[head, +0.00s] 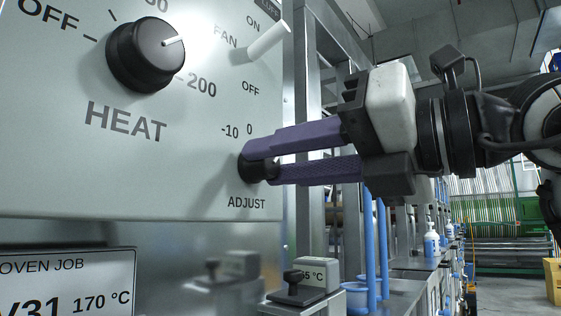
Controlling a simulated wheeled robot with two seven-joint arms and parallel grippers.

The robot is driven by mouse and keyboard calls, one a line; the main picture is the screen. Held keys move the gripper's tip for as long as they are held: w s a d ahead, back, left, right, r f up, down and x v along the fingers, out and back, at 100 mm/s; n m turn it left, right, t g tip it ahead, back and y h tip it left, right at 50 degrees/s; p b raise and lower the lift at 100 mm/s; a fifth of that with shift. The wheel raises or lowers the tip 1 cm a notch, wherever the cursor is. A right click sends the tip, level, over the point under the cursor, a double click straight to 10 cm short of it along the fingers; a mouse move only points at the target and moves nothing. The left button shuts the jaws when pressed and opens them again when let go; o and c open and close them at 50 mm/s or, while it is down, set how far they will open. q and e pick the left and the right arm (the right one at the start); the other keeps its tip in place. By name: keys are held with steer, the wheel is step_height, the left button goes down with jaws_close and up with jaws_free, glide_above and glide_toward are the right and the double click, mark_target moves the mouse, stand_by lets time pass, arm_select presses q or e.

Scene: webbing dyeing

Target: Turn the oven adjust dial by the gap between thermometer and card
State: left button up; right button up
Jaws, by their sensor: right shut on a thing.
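The adjust dial (246,168) is a small black knob at the lower right of the pale oven panel (190,200), above the word ADJUST. My right gripper (262,164), with purple fingers, comes in from the right and is shut on the dial, hiding part of it and its scale; "-10" and "0" show above it. The oven job card (70,275) at lower left reads 170 °C. A small grey readout (318,274) at bottom centre, seemingly the thermometer, ends in "5 °C"; a black knob hides its leading digits. My left gripper is out of view.
The black HEAT dial (140,55) has its white pointer towards the upper right. The white FAN switch (268,40) sits above the adjust dial. A bench (405,285) with blue posts and bottles runs back on the right.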

steer(key=o, duration=1.1)
steer(key=shift+c, duration=0.2)
steer(key=v, duration=1)
steer(key=shift+d, duration=0.15)
